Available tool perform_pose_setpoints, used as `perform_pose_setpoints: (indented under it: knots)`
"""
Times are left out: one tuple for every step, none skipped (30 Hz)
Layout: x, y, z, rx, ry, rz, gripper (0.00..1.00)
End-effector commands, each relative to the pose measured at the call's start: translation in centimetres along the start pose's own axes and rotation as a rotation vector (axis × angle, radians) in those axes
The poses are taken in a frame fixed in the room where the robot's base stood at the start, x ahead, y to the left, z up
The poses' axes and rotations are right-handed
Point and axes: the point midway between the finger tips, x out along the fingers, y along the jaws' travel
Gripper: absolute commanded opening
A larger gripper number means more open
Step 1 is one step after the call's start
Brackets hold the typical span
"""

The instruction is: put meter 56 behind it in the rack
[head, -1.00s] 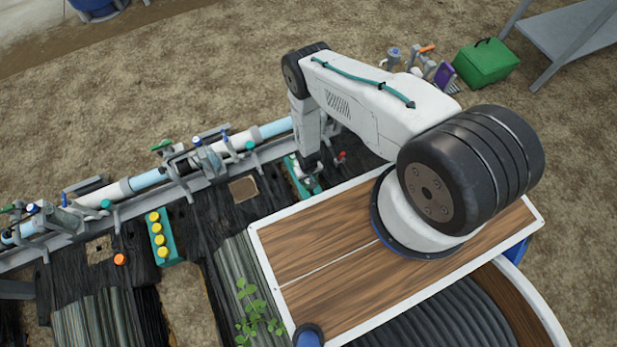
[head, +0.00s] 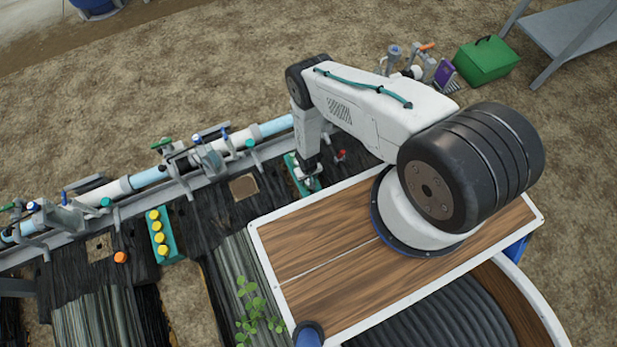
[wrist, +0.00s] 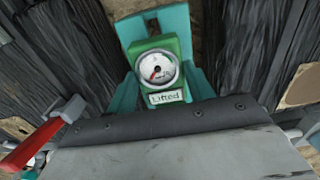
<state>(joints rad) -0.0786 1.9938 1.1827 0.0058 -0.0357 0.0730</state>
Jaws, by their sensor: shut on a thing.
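A green meter (wrist: 160,68) with a round white dial is in the middle of the wrist view, between teal parts at both sides. My gripper (wrist: 163,100) is shut on this meter. A teal rack (wrist: 170,22) shows just beyond the meter; I cannot tell if they touch. In the head view my gripper (head: 308,178) is low beside the teal rack (head: 291,165), below the pipe run. The arm hides much of the meter and rack there.
A red-handled valve (wrist: 30,145) is close at left in the wrist view. A teal block with yellow caps (head: 160,235) and an orange knob (head: 120,257) are further left. The grey pipe run (head: 210,155) lies behind. A green box (head: 487,62) is on the ground at upper right.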

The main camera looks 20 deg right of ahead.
Motion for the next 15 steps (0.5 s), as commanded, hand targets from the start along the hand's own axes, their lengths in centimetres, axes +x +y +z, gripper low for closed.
perform_pose_setpoints:
  knots:
    - [0.18, 0.00, 0.02, 0.000, 0.000, 0.000, 0.27]
    - [0.27, 0.00, 0.02, 0.000, 0.000, 0.000, 0.27]
    - [0.40, 0.00, 0.02, 0.000, 0.000, 0.000, 0.27]
    - [0.49, 0.00, 0.04, 0.000, 0.000, 0.000, 0.27]
    - [0.59, 0.00, 0.06, 0.000, -0.001, 0.000, 0.27]
    - [0.71, 0.01, 0.08, 0.000, -0.001, 0.000, 0.27]
    - [0.79, 0.01, 0.09, 0.000, -0.001, 0.000, 0.27]
    - [0.88, 0.01, 0.08, 0.000, -0.001, 0.000, 0.27]
    - [0.98, 0.00, 0.05, 0.000, -0.001, 0.000, 0.27]
    - [1.06, 0.00, 0.02, 0.000, 0.000, 0.000, 0.27]
    - [1.13, 0.00, 0.00, 0.000, 0.000, 0.000, 0.27]
    - [1.07, 0.00, -0.03, 0.000, 0.000, 0.000, 0.63]
    - [1.06, 0.00, -0.02, 0.000, 0.000, 0.000, 0.72]
    - [1.06, 0.00, -0.01, 0.000, 0.000, 0.000, 0.78]
    - [1.06, 0.00, 0.00, 0.000, 0.000, 0.000, 0.78]
